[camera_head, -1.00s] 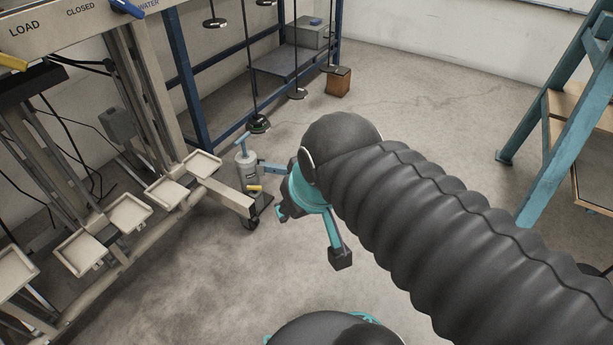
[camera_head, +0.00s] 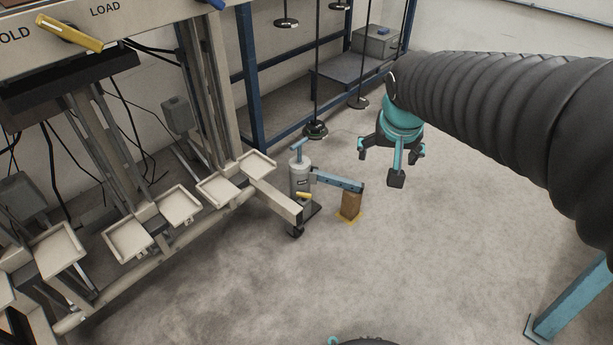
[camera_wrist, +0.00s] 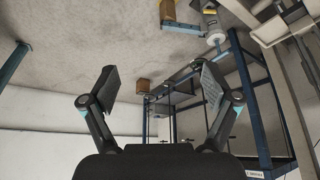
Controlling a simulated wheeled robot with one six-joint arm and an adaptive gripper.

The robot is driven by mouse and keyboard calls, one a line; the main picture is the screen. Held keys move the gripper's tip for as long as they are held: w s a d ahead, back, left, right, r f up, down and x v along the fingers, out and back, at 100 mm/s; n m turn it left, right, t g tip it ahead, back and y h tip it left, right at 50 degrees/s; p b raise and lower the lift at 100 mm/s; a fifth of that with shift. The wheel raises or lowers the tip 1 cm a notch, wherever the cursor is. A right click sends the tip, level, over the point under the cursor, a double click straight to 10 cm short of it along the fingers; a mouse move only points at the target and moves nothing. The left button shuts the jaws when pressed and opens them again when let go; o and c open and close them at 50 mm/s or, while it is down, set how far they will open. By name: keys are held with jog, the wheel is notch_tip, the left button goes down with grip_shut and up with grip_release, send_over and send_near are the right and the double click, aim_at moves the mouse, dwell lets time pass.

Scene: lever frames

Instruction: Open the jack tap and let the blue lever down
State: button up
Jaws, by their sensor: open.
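A grey jack (camera_head: 300,178) stands upright on the floor by the frame's foot, with a blue T-shaped top. Its small yellow tap (camera_head: 304,195) is low on the body. The blue lever (camera_head: 337,181) sticks out to the right, its free end over a wooden block (camera_head: 350,206); I cannot tell if they touch. My gripper (camera_head: 396,165) is open and empty, to the right of the lever and apart from it. In the wrist view, the open fingers (camera_wrist: 160,82) have nothing between them; the jack (camera_wrist: 212,28) and lever (camera_wrist: 182,26) are at the top edge.
A beige frame with several trays (camera_head: 127,238) stands at the left. A blue rack (camera_head: 253,90) with hanging weights is behind the jack. Yellow marking surrounds the block's foot. A blue stand leg (camera_head: 570,300) is at lower right. The floor between is clear.

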jog(key=w+a+f+b, duration=0.1)
jog(key=w+a+f, duration=0.4)
jog(key=w, duration=0.5)
jog(key=m+b, duration=0.1)
jog(key=b, duration=0.2)
send_over(304, 194)
jog(key=s+a, duration=0.1)
jog(key=s, duration=0.5)
notch_tip(304, 194, down, 29)
jog(key=b+x, duration=0.1)
jog(key=x, duration=1.2)
jog(key=shift+f, duration=0.4)
jog(key=shift+g, duration=0.3)
jog(key=shift+c, duration=0.2)
jog(key=c, duration=1.1)
